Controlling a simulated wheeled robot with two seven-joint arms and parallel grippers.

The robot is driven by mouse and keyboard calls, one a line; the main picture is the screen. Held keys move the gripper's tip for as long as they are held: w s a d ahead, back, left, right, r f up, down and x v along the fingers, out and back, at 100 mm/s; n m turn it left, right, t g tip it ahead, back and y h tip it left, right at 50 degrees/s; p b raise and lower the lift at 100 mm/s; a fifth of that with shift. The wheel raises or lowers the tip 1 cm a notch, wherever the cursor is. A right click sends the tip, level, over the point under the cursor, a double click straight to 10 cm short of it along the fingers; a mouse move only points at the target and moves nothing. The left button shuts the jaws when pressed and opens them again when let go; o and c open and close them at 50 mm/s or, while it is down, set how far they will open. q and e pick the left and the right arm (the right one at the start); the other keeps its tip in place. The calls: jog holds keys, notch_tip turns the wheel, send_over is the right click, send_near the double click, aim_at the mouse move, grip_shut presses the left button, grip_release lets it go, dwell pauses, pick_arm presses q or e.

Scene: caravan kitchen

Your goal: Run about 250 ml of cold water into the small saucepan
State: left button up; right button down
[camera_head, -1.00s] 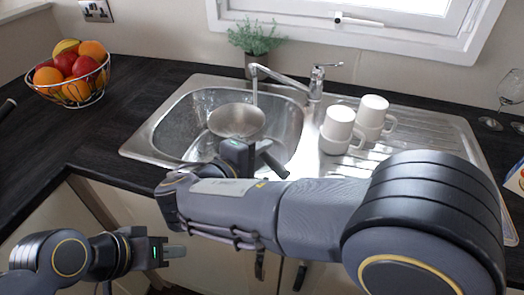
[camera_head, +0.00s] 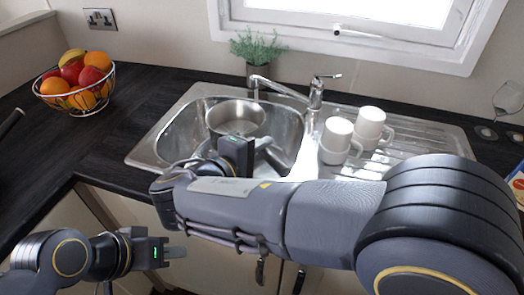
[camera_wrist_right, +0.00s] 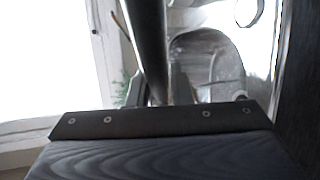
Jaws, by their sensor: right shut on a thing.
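The small saucepan (camera_head: 236,119), a round metal pan, is in the sink basin (camera_head: 181,128) below the tap spout (camera_head: 256,82). Its interior faces up; I cannot make out a water level. My right gripper (camera_head: 262,148) is shut on the saucepan handle (camera_head: 263,142) at the basin's front, and my arm hides part of the pan's near side. The tap lever (camera_head: 327,76) is on top of the tap body. I cannot tell whether water runs now. My left gripper (camera_head: 176,252) is low in front of the cabinets, holding nothing visible; its jaw gap is unclear.
A plant (camera_head: 257,48) stands behind the tap. A fruit bowl (camera_head: 80,98) is on the left counter. Glassware (camera_head: 508,99) stands far right. The left counter is mostly clear.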

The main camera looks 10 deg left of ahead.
jog(key=shift+s+r+p, duration=0.2)
jog(key=shift+r+p, duration=0.65)
jog(key=shift+r, duration=0.55)
jog(key=shift+s+r+p, duration=0.15)
jog(key=shift+r+p, duration=0.65)
jog(key=shift+r, duration=0.55)
jog(key=shift+s+a+f, duration=0.1)
